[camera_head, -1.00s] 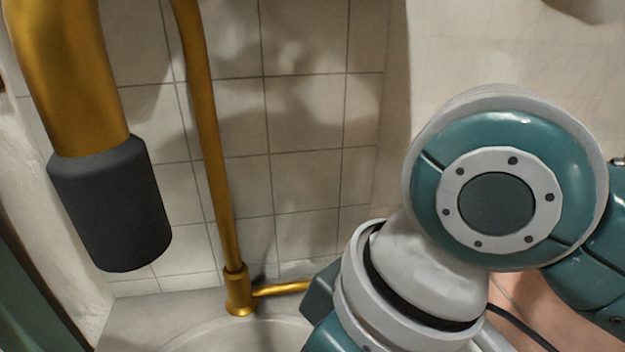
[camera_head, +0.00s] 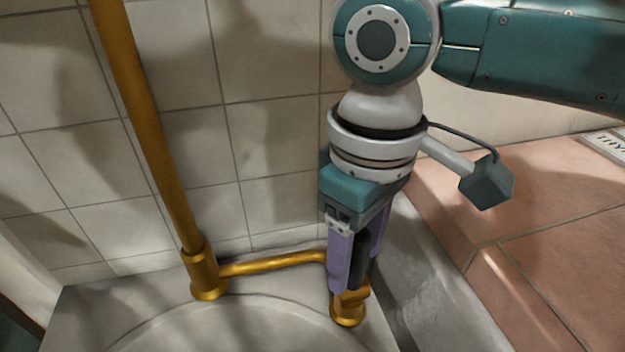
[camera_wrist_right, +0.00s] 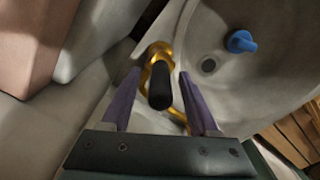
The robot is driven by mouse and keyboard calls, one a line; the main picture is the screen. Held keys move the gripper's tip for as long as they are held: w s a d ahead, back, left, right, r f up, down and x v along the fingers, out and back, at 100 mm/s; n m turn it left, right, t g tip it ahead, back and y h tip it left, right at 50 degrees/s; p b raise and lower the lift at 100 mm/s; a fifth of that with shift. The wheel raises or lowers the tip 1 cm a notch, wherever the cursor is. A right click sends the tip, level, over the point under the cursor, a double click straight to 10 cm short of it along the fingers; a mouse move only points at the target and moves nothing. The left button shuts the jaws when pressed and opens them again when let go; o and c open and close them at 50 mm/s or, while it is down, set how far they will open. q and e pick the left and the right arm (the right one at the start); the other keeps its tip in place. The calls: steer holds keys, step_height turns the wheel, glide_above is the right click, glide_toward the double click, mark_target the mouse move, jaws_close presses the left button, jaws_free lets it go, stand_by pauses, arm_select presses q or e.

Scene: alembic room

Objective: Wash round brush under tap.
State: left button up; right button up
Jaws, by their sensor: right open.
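My right gripper (camera_head: 355,268) points down at the gold tap's valve (camera_head: 348,310), with its purple fingers open. In the right wrist view, the tap's black handle (camera_wrist_right: 160,86) shows between the parted fingers of this gripper (camera_wrist_right: 160,98). I cannot tell whether either finger touches the handle. The tap's gold upright pipe (camera_head: 150,120) stands left of my gripper. My left gripper is not in view.
A tiled wall (camera_head: 265,130) is close behind. A reddish tiled counter (camera_head: 520,250) lies at the right, with free room on it.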

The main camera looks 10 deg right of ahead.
steer(key=shift+f, duration=0.9)
jaws_close()
stand_by(0.8)
